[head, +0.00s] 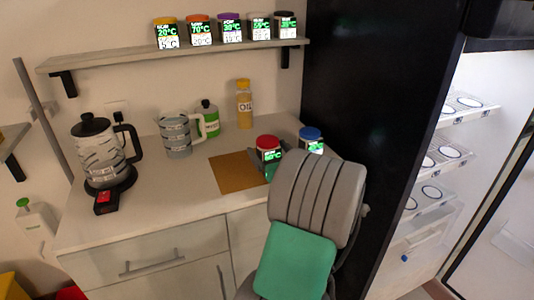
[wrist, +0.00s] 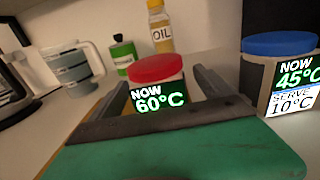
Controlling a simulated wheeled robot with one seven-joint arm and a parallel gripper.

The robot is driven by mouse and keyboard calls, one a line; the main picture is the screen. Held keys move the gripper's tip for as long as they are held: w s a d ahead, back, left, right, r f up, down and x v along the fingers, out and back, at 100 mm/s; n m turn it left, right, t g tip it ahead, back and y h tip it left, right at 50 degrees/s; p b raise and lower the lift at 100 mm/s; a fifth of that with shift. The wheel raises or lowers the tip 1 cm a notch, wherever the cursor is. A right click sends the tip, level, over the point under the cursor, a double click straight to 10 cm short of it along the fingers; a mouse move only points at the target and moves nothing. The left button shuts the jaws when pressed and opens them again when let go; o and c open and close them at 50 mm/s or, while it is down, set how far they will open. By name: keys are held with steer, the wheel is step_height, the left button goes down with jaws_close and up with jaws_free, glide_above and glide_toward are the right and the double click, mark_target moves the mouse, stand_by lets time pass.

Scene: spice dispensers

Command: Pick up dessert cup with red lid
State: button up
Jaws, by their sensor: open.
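The dessert cup with the red lid (head: 268,148) stands on the counter near the right end, with a green "NOW 60°C" label. In the wrist view the red-lidded cup (wrist: 158,82) is straight ahead, with its lower part hidden by my gripper. My gripper (wrist: 160,88) is open, with one finger at the left and one at the right of the cup. I cannot tell whether either finger touches it.
A blue-lidded cup (wrist: 282,70) stands close to the right of my gripper; it also shows in the head view (head: 311,139). A brown mat (head: 238,172), measuring jug (head: 178,135), green-labelled bottle (head: 208,119), oil bottle (head: 244,104) and kettle (head: 100,150) are on the counter. Jars line the shelf (head: 150,58).

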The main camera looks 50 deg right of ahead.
steer(key=shift+w+d, duration=0.1)
steer(key=shift+w, duration=0.15)
steer(key=c, duration=1.7)
